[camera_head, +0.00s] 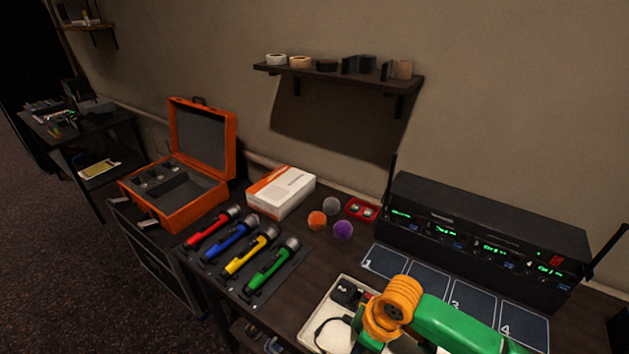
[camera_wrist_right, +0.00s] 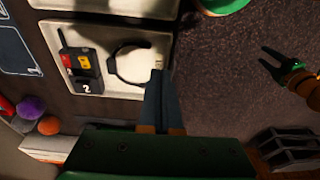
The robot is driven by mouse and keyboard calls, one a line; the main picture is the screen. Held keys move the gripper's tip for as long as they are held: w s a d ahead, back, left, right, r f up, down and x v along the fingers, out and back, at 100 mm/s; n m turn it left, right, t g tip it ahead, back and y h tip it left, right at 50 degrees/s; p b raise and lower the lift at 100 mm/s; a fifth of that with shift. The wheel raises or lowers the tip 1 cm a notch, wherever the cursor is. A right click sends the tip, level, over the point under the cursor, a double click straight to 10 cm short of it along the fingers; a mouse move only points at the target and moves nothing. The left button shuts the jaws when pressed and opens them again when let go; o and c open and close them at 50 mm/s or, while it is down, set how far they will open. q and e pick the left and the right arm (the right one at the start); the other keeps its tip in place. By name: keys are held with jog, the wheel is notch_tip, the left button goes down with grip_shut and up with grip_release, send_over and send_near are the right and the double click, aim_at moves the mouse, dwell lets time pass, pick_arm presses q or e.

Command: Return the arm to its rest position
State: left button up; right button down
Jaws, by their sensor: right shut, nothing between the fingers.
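My right arm, green with orange joints, reaches in from the lower right of the head view, over the pale tray (camera_head: 316,300). In the right wrist view my right gripper (camera_wrist_right: 158,75) has its fingers together and empty, over the tray's edge. The tray (camera_wrist_right: 138,88) there holds a black pack marked 2 (camera_wrist_right: 83,70) and a curved black cable or band (camera_wrist_right: 122,65). My left gripper (camera_wrist_right: 263,62) shows at the right of the wrist view, its dark fingers spread with nothing between them, above the dark floor. It is not visible in the head view.
Several coloured microphones (camera_head: 248,250) lie in a row. Behind are an orange case (camera_head: 205,140), a white box (camera_head: 281,192) and foam balls (camera_head: 317,220). A black receiver rack (camera_head: 480,235) with antennas stands at right, behind numbered pads (camera_head: 430,278). A shelf (camera_head: 340,76) hangs above.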

jog(key=s+a+m+t+y, duration=0.2)
jog(key=s+a+y, duration=0.1)
jog(key=s+a, duration=0.25)
jog(key=s+d+f+m+h, duration=0.3)
jog(key=s+d+m+h, duration=0.35)
jog(key=d, duration=0.75)
jog(key=s+f+y+b, duration=0.2)
jog(key=s+f, duration=0.2)
jog(key=f, duration=1.4)
pick_arm(q)
jog(key=f, duration=0.2)
jog(key=f+b, duration=0.1)
jog(key=shift+w+f, duration=0.1)
jog(key=shift+w, duration=0.15)
pick_arm(e)
jog(key=s+d+f+g, duration=0.1)
jog(key=s+f+g, duration=0.1)
jog(key=s+f, duration=0.8)
jog(key=shift+s+d+f+m, duration=0.25)
jog(key=shift+s+f+m, duration=0.1)
jog(key=shift+s, duration=0.6)
jog(key=shift+h, duration=0.25)
